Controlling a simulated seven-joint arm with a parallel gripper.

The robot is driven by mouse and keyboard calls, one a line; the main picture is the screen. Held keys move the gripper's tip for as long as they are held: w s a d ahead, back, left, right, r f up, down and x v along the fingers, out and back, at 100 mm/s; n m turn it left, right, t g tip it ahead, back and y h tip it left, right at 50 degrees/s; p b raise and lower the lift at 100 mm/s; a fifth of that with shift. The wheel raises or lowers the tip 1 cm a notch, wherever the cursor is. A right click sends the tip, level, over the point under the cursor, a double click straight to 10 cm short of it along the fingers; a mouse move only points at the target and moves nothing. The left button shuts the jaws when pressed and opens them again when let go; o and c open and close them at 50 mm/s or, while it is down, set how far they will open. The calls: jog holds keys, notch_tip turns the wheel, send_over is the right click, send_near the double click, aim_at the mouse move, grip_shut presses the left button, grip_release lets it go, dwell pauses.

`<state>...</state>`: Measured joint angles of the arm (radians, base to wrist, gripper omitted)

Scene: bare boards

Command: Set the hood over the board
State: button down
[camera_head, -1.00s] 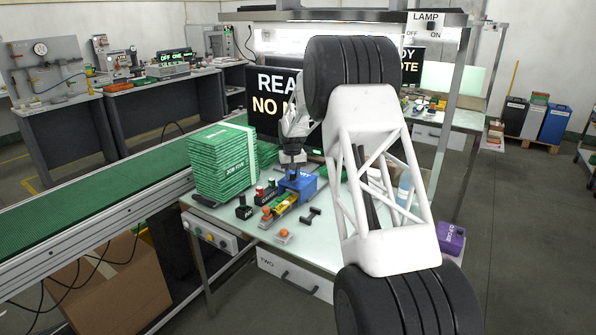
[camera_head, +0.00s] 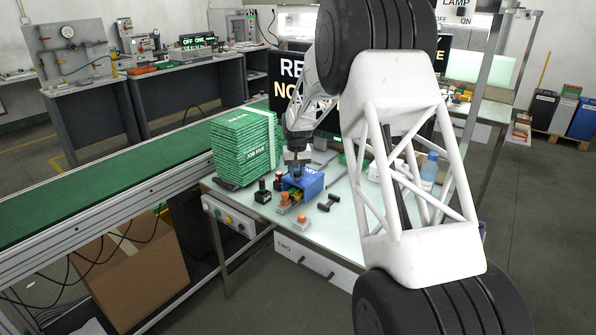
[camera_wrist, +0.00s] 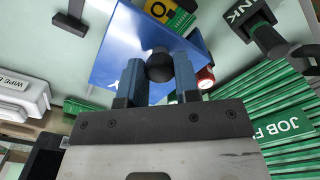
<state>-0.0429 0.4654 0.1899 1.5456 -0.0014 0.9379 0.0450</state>
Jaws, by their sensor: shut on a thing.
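A blue hood (camera_head: 312,184) is on or just above the table, in the middle of the head view. My gripper (camera_head: 296,173) is over it, shut on its dark round knob (camera_wrist: 160,68), which shows between my fingers in the wrist view. The blue hood (camera_wrist: 117,45) fills the area below the fingers there. The board (camera_head: 288,203), with yellow and orange parts, sticks out from under the hood's near-left side. A yellow part of the board (camera_wrist: 180,20) also shows beyond the hood's edge in the wrist view. The hood hides the rest; I cannot tell whether it touches the board.
A stack of green JOB FIVE boards (camera_head: 243,146) stands left of the hood. A dark dumbbell-shaped thing (camera_head: 328,202) and an orange-topped piece (camera_head: 301,221) lie near the front. A bottle (camera_head: 429,170) stands right.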

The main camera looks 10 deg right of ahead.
jog(key=shift+s+a, duration=0.1)
jog(key=shift+a, duration=0.15)
jog(key=c, duration=0.8)
grip_release()
jog(key=shift+c, duration=0.2)
jog(key=shift+r, duration=3.9)
